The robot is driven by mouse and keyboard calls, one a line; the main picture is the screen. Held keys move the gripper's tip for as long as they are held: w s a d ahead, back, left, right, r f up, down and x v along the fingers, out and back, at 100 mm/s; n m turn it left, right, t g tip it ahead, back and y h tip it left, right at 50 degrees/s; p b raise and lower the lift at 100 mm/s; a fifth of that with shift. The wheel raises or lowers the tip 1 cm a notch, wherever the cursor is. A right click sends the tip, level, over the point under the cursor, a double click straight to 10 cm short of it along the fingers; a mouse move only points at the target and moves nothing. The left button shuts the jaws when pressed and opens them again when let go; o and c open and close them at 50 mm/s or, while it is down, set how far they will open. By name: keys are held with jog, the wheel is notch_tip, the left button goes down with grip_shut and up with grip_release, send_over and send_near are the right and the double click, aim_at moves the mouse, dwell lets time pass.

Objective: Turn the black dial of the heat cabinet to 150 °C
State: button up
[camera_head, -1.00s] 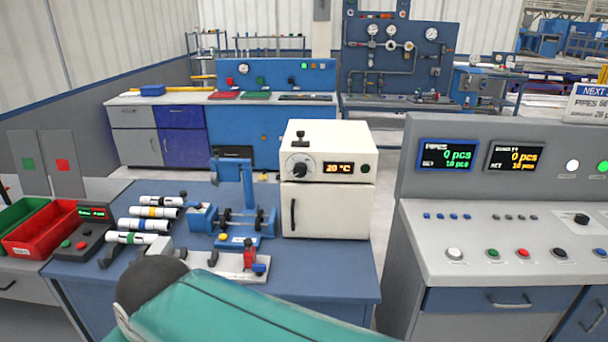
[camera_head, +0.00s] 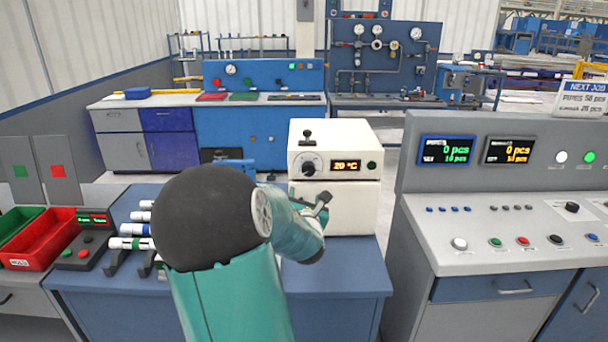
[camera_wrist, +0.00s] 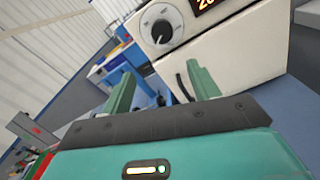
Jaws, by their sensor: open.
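The white heat cabinet (camera_head: 334,207) stands on the blue workbench, and its display (camera_head: 346,166) reads 20 °C. Its black dial (camera_head: 309,168) is on the upper front, left of the display. In the wrist view the dial (camera_wrist: 162,31) shows near the top, on a pale round scale. My gripper (camera_head: 322,203) is in front of the cabinet, below the dial. In the wrist view my gripper (camera_wrist: 160,83) has its two green fingers apart with nothing between them, and the dial lies beyond the fingertips, apart from them.
Pipes (camera_head: 131,243) lie on a rack at the left of the bench, partly behind my arm. A red bin (camera_head: 44,240) is farther left. A grey control console (camera_head: 500,225) stands to the right.

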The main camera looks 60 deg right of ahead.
aim_at(308, 173)
jog(key=shift+n, duration=0.4)
jog(key=x, duration=0.9)
jog(key=s+r+x, duration=0.1)
jog(key=x, duration=0.3)
jog(key=shift+w+d, duration=0.15)
jog(key=shift+d, duration=0.5)
jog(key=c, duration=1)
